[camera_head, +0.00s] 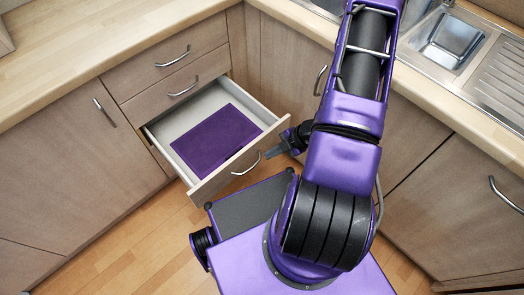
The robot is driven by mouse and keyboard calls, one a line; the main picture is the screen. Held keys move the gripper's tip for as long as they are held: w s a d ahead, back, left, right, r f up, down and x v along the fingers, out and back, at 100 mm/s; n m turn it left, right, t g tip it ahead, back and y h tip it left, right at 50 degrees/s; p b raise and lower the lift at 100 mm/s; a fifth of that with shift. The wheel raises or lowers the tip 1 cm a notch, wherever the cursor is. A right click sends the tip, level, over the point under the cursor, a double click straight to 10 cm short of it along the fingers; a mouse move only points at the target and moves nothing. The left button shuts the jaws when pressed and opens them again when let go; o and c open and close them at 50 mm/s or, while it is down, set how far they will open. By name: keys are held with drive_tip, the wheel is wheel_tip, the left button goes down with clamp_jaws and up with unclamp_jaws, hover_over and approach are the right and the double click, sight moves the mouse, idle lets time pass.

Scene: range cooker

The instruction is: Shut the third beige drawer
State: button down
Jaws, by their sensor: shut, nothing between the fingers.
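The third beige drawer (240,163) stands pulled out from the corner cabinet, below two shut drawers. Its inside is pale, and a flat purple mat or cloth (216,140) lies in it. A curved metal handle (246,165) is on its front. My gripper (272,154) is just to the right of the drawer front, near the handle, with its fingers shut and empty. I cannot tell whether it touches the front. My purple arm hides part of the cabinets behind it.
Two shut drawers (165,54) are above the open one. A cabinet door (75,160) is to the left, and more cabinet doors (420,185) are to the right. A worktop (90,35) runs above, with a steel sink (447,42) at the upper right. Wooden floor (150,250) shows at the lower left.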

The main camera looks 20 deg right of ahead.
drive_tip(key=b, duration=0.2)
approach(240, 159)
wheel_tip(240, 159, down, 4)
drive_tip(key=s+a, duration=0.1)
drive_tip(key=s, duration=0.1)
drive_tip(key=shift+w+a+r, duration=0.1)
drive_tip(key=shift+w+a, duration=0.1)
drive_tip(key=shift+w, duration=0.3)
drive_tip(key=shift+w+a+r, duration=0.1)
drive_tip(key=shift+w+a, duration=0.1)
drive_tip(key=shift+w, duration=0.35)
drive_tip(key=shift+w+a, duration=0.25)
drive_tip(key=shift+w, duration=0.4)
drive_tip(key=shift+w, duration=0.1)
